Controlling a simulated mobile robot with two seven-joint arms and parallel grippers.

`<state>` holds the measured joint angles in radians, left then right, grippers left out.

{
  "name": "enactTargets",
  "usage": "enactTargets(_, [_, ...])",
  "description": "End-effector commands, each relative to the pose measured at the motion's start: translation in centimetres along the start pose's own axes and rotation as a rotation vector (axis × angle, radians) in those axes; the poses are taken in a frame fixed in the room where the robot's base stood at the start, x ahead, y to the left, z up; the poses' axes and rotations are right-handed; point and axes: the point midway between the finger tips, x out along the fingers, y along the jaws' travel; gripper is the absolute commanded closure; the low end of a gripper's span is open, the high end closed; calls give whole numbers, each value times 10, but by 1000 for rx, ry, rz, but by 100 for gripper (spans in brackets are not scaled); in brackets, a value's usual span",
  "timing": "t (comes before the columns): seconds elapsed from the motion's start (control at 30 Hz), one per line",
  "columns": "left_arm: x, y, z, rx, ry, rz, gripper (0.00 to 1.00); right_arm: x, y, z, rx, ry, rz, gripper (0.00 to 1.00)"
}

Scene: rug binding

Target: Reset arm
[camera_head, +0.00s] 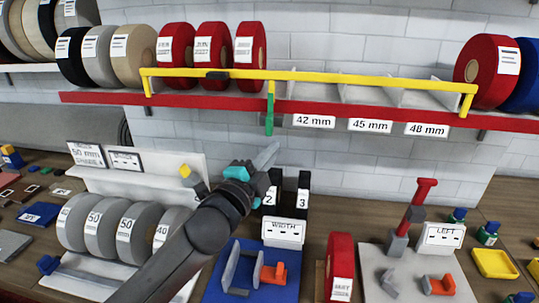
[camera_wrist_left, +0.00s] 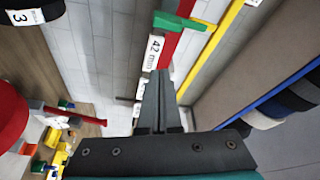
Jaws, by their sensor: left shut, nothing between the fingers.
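My left gripper (camera_head: 268,154) is raised in front of the wall, above the bench and just below the red shelf edge (camera_head: 345,112). Its fingers are together with nothing between them; they also show closed in the left wrist view (camera_wrist_left: 160,105). The green tab (camera_head: 269,115) hanging from the yellow rail (camera_head: 340,78) is just above the fingertips, and I see no contact. In the wrist view the green piece (camera_wrist_left: 180,22) and the "42 mm" label (camera_wrist_left: 153,52) lie beyond the fingers. My right gripper is not in view.
Red rolls (camera_head: 212,55) stand on the shelf behind the rail. Below are grey rolls (camera_head: 105,228), numbered black blocks (camera_head: 303,190), a blue width fixture (camera_head: 228,283), a red roll (camera_head: 341,250), and a grey plate (camera_head: 405,290) with a red-handled tool (camera_head: 420,200). Yellow trays (camera_head: 495,264) stand at right.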

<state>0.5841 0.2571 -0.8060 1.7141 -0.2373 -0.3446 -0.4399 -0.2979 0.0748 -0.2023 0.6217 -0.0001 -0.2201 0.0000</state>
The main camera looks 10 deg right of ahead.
Motion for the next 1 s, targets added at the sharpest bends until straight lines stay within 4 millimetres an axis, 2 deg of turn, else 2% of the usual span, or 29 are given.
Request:
enactTargets(0.2, [-8,-2,-1,0,1,-1,100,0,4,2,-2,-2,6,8])
enactTargets(0.5, [-8,-1,-1,-1,0,0,100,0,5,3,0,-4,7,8])
enactTargets(0.67, [-18,9,8,-73,-52,20,100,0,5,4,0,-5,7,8])
enactTargets(0.77, [-38,28,24,-198,-149,56,100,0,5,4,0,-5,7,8])
enactTargets(0.87, [-69,54,45,-361,-288,107,100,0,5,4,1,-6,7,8])
enactTargets(1.0, [-124,93,72,-584,-499,181,100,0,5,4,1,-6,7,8])
